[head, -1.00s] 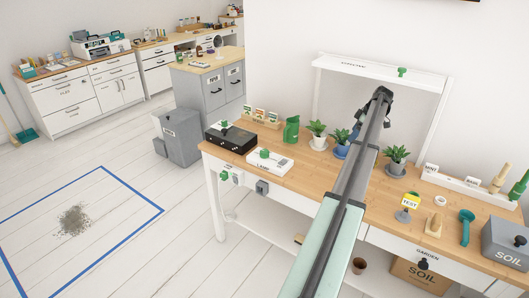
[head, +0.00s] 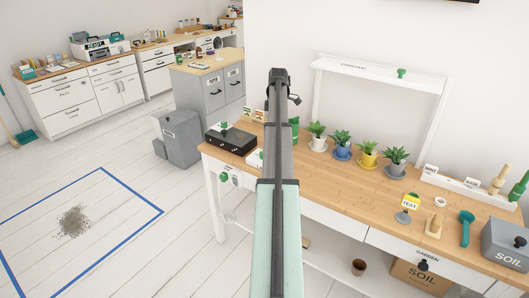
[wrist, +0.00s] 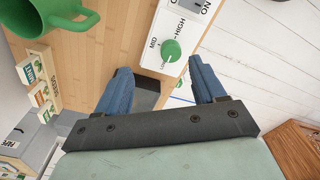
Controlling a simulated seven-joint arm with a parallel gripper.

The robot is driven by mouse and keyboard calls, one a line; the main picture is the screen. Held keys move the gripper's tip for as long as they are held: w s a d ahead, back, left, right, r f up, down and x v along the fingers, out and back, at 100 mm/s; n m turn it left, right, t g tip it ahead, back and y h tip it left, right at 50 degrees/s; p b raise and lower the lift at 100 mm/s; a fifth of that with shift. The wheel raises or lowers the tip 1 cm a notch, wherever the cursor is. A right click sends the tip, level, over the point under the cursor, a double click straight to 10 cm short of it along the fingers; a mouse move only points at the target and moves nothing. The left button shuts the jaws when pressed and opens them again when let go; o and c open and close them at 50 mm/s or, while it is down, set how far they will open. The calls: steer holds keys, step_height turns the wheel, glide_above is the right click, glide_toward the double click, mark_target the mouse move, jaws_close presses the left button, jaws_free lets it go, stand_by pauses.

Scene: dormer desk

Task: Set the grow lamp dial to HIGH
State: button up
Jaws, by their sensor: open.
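In the wrist view, a green round dial (wrist: 171,50) sits on a white control panel (wrist: 187,27) with MID and HIGH printed around it. A third label is partly hidden, and I cannot tell where the dial points. My gripper (wrist: 160,68) is open, its blue fingers apart, with the dial ahead of the gap, slightly right of its middle. Nothing is between the fingers, and they look apart from the dial. In the head view, my arm covers most of the white panel (head: 255,159), and the dial and gripper are hidden there.
Several potted plants, including one in a yellow pot (head: 368,158), stand to the right.

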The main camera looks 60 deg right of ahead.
steer(key=w+a, duration=0.3)
steer(key=a, duration=0.1)
steer(key=shift+n+g, duration=0.3)
steer(key=f, duration=1.3)
steer(key=shift+s+d, duration=0.15)
steer(key=shift+d, duration=0.1)
steer(key=c, duration=1.1)
